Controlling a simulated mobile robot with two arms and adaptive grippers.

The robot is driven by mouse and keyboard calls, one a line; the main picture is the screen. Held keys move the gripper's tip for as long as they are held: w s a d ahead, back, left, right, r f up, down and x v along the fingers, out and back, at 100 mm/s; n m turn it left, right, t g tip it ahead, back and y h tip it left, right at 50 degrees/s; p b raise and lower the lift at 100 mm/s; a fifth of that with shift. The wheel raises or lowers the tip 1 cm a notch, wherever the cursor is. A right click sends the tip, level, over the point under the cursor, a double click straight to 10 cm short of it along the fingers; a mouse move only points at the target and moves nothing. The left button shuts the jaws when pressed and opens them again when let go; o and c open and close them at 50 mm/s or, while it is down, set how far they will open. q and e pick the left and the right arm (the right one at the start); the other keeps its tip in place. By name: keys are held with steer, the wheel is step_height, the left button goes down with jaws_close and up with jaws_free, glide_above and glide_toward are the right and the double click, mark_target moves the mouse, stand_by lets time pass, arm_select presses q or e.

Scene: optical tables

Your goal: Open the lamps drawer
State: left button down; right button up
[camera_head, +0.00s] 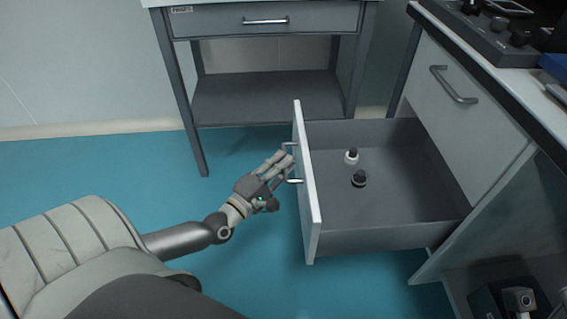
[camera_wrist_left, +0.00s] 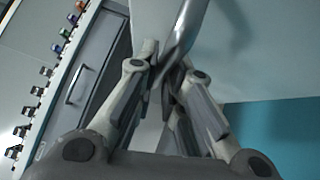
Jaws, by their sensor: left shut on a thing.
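The open drawer (camera_head: 385,215) stands pulled out from the cabinet at the right, its white front panel (camera_head: 306,190) facing left. My left gripper (camera_head: 284,167) is at the drawer's metal handle (camera_head: 295,181), outside the front panel. In the left wrist view my left gripper (camera_wrist_left: 165,75) is shut on the handle bar (camera_wrist_left: 184,32). No label is readable on this drawer. My right gripper is not in view.
A closed drawer with a handle (camera_head: 453,85) is higher in the same cabinet. A grey table (camera_head: 265,100) with a labelled drawer and a low shelf stands at the back. Blue floor (camera_head: 100,175) is clear to the left. Devices stand on the worktop at upper right.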

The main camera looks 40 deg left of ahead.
arm_select(q)
steer(key=c, duration=1.5)
jaws_free()
steer(key=shift+f, duration=0.1)
steer(key=shift+s, duration=0.1)
steer(key=s, duration=0.4)
steer(key=s+f, duration=0.1)
steer(key=s, duration=0.6)
steer(key=shift+s+a+f, duration=0.3)
steer(key=shift+s+a, duration=0.1)
